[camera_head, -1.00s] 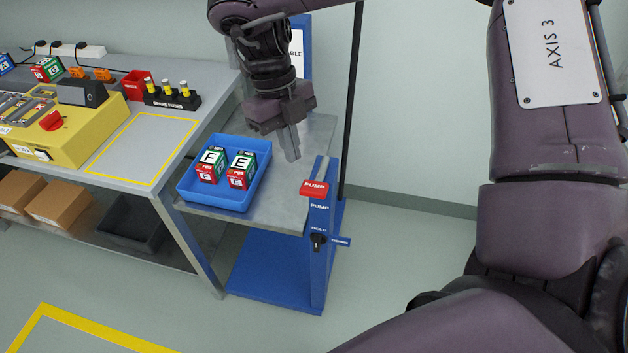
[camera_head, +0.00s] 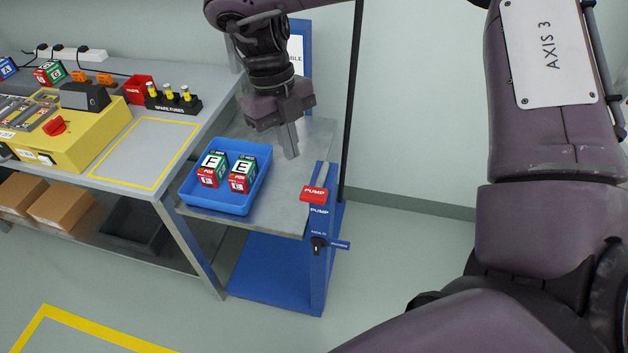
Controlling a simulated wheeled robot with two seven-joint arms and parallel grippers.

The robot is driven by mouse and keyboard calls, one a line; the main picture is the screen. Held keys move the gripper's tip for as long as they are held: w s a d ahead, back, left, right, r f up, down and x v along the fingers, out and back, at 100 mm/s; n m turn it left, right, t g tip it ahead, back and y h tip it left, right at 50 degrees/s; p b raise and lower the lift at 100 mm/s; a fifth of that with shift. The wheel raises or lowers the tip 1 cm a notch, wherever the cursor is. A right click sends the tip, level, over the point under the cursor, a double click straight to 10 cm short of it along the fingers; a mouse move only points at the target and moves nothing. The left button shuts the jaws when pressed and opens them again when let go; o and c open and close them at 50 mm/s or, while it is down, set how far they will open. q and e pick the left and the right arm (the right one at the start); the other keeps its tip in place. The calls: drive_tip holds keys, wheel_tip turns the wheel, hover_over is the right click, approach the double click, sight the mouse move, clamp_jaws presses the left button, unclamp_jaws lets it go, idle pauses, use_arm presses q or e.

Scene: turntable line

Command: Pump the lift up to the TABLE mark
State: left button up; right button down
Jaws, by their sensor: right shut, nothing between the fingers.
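The blue lift (camera_head: 268,270) stands at the right end of the workbench, its grey platform (camera_head: 285,192) a little below the bench top. A red PUMP pedal or lever (camera_head: 313,195) sits at the top of its blue front post (camera_head: 320,260). A black knob with a blue lever (camera_head: 320,244) is lower on the post. The TABLE sign (camera_head: 297,50) is at the back, partly hidden by my arm. My right gripper (camera_head: 291,154) is shut and empty, pointing down above the platform, behind and left of the red lever, apart from it. My left gripper is not in view.
A blue tray (camera_head: 222,207) with two cells marked F and E (camera_head: 240,172) sits on the platform. The workbench (camera_head: 200,130) holds a yellow box (camera_head: 62,145), a spare fuses rack (camera_head: 172,102) and a yellow-outlined bare area. Floor in front is clear.

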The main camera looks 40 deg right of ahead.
drive_tip(key=s+r+m+p, duration=0.1)
drive_tip(key=m+p, duration=0.1)
drive_tip(key=m, duration=0.9)
drive_tip(key=s+m+p, duration=0.1)
drive_tip(key=m+p, duration=0.1)
drive_tip(key=m, duration=1)
drive_tip(key=s+r+m+p, duration=0.1)
drive_tip(key=m+p, duration=0.1)
drive_tip(key=m, duration=1)
drive_tip(key=shift+s+d+r, duration=0.1)
drive_tip(key=shift+d+r, duration=0.1)
drive_tip(key=shift+r, duration=0.1)
drive_tip(key=b, duration=0.2)
hover_over(313, 192)
drive_tip(key=w, duration=0.2)
drive_tip(key=x, duration=0.5)
drive_tip(key=shift+w+a+f, duration=0.1)
drive_tip(key=shift+w+a, duration=0.1)
drive_tip(key=shift+w, duration=0.15)
drive_tip(key=shift+x, duration=0.95)
drive_tip(key=shift+b, duration=0.3)
